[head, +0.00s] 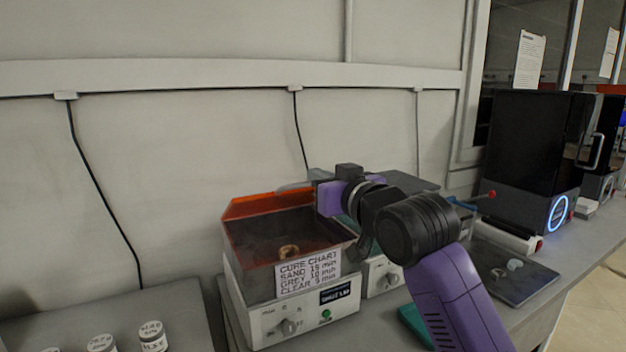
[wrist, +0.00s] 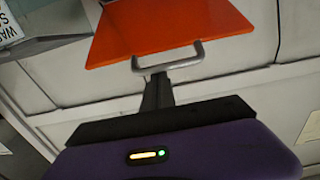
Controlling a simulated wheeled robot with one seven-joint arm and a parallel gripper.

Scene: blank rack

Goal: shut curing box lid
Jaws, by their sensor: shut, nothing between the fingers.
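The curing box (head: 250,309) stands on the bench with a cure chart on its front and a knob below. Its orange lid (head: 265,203) is raised at the back, so the inside shows, with a small tan ring-like piece (head: 289,251) in it. The lid also shows in the wrist view (wrist: 165,28), with a grey U-shaped handle (wrist: 185,62) on its near edge. My gripper (head: 312,184) is above the box's back right, close to the lid. Its shut, empty fingers (wrist: 157,88) point at the handle; I cannot tell whether they touch it.
Another grey unit (head: 378,275) stands right of the box, partly behind my arm. Several white-lidded jars (head: 152,335) stand at front left. A dark tray (head: 515,270) and a black machine (head: 525,140) are at right. The wall is close behind.

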